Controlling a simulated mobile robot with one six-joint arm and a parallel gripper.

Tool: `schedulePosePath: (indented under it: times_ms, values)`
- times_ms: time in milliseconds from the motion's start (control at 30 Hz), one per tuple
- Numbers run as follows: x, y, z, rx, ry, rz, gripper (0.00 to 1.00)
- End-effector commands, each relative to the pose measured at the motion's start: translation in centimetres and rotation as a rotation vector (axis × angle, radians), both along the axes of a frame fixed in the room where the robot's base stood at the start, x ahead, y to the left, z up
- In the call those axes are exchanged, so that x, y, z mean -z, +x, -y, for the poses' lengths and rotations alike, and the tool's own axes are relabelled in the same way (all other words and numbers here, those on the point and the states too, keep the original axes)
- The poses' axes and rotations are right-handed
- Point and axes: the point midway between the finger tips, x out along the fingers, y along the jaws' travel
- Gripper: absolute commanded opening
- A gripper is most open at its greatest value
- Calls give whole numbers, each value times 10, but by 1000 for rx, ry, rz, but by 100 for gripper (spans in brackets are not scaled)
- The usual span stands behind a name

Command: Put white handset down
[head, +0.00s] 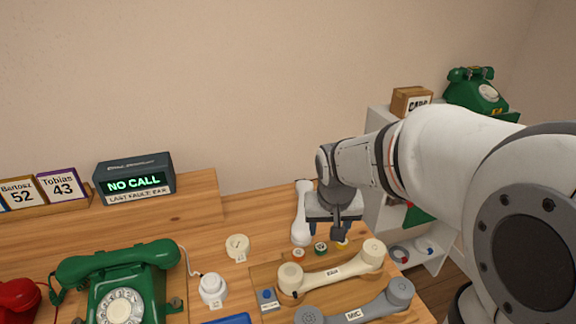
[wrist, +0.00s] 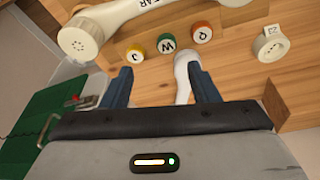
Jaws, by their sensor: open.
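The white handset (head: 301,213) lies on the wooden table, just left of my gripper (head: 337,236) in the head view. In the wrist view part of the white handset (wrist: 183,68) shows between the fingers, nearer the right one, and the rest is hidden by my gripper. My gripper (wrist: 160,80) is open, with a clear gap on the left of the handset. I cannot tell whether the right finger touches the handset.
A cream handset (head: 330,272) and a grey handset (head: 350,307) lie in front. Small coloured caps (wrist: 166,45) sit between the cream handset and the white one. A green phone (head: 125,285) stands left. A cream ring (wrist: 268,46) lies at right. A white shelf (head: 378,115) stands beyond the table.

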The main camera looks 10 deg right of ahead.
Motion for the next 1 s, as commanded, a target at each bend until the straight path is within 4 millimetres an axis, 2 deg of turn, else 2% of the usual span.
schedulePosePath:
  times_ms: [33,300,500,700,1000]
  values:
    - [-2,19,-1,9,-3,4,55]
    - [17,115,-6,60,-6,67,55]
    - [41,171,-13,87,2,108,55]
    - [57,198,-18,99,10,132,55]
    - [85,210,-17,101,10,134,55]
